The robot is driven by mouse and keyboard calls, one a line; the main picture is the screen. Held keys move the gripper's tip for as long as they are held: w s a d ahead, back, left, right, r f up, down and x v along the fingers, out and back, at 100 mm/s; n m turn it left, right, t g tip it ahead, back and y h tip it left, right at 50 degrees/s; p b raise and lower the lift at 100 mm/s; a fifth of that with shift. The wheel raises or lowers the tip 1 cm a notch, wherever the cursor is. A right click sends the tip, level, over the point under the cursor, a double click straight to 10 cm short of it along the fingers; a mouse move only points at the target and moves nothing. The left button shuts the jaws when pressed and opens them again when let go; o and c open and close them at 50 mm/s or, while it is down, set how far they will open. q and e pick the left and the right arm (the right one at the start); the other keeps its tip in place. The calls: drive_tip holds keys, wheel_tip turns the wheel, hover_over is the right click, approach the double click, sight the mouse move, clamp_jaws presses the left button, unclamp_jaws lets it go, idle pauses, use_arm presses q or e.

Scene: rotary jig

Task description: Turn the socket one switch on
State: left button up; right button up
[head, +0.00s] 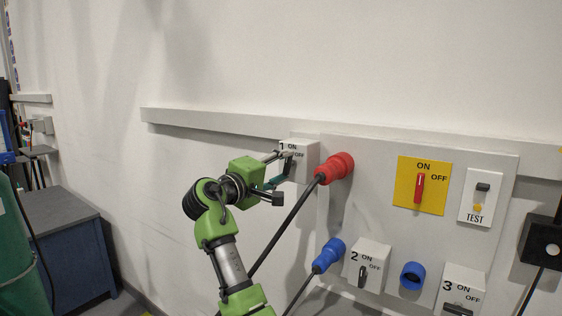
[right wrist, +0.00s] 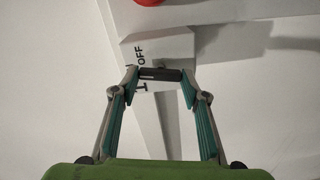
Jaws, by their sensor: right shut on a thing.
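The socket one switch box (head: 307,160), white and marked 1, ON and OFF, is on the wall rail at the left end of the panel. Its dark switch knob (right wrist: 160,74) shows in the right wrist view, lying crosswise between the fingertips just below the OFF label. My right gripper (head: 284,168) is at the front of the box, shut on the knob; it also shows in the right wrist view (right wrist: 159,77). In the head view the fingers largely hide the knob, so its setting is unclear there. My left gripper is not in view.
A red plug (head: 338,167) with a black cable sits close right of the box. Below are a blue plug (head: 330,252), switch box 2 (head: 374,257) and switch box 3 (head: 463,281). A yellow plate (head: 407,170) with a red switch is farther right. The wall above is clear.

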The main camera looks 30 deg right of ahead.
drive_tip(key=shift+d+r+n+p, duration=0.1)
drive_tip(key=shift+r+n+p, duration=0.1)
drive_tip(key=shift+n+p, duration=0.75)
drive_tip(key=shift+n, duration=0.35)
drive_tip(key=o, duration=1.1)
drive_tip(key=shift+d+f, duration=0.1)
drive_tip(key=shift+f, duration=0.05)
drive_tip(key=shift+a, duration=0.4)
drive_tip(key=v, duration=1.1)
drive_tip(key=shift+s, duration=0.15)
